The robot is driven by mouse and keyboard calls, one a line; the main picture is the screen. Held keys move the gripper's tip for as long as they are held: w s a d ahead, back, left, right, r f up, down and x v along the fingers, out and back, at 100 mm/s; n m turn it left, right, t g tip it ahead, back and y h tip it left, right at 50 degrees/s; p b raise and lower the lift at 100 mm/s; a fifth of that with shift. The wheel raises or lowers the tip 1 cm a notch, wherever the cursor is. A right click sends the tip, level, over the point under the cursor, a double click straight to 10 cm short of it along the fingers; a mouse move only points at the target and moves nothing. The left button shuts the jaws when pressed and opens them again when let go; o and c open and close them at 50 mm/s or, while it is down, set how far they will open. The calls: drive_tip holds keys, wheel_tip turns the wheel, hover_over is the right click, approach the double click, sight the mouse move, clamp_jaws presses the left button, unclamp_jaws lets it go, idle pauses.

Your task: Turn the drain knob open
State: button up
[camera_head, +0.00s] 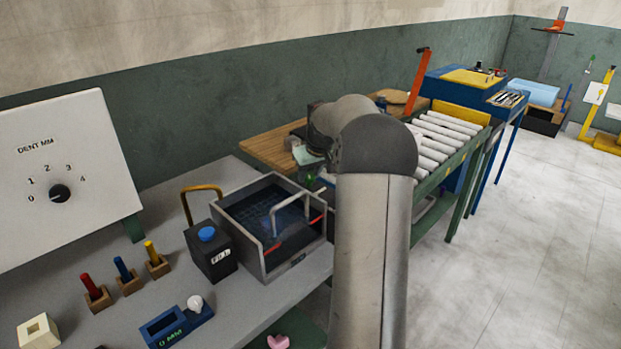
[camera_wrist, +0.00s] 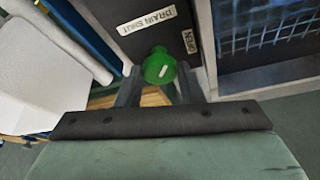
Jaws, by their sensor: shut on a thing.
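My gripper (camera_wrist: 160,84) is shut on the knob, one finger at each side. Which way the knob is turned is hard to tell. In the head view a small green spot (camera_head: 310,180), likely the knob, shows beside the tank, just below my gripper. My arm hides most of that area.
An open-topped tank (camera_head: 262,262) with a mesh inside and a bent handle stands left of my arm. A black box with a blue cap (camera_head: 211,251) stands beside it. A roller conveyor (camera_head: 437,140) lies right of my arm.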

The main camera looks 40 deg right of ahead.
drive_tip(key=m, duration=0.2)
drive_tip(key=m+h, duration=0.1)
drive_tip(key=m+g+h, duration=0.1)
drive_tip(key=m, duration=0.1)
drive_tip(key=shift+w+a+m+b, duration=0.15)
drive_tip(key=shift+a+m+b, duration=0.15)
drive_tip(key=shift+b, duration=0.1)
drive_tip(key=shift+m+g+h, duration=0.6)
drive_tip(key=shift+m, duration=1.6)
drive_tip(key=o, duration=1)
drive_tip(key=shift+c, duration=0.2)
drive_tip(key=v, duration=1.7)
drive_tip(key=shift+r, duration=0.3)
drive_tip(key=shift+w, duration=0.15)
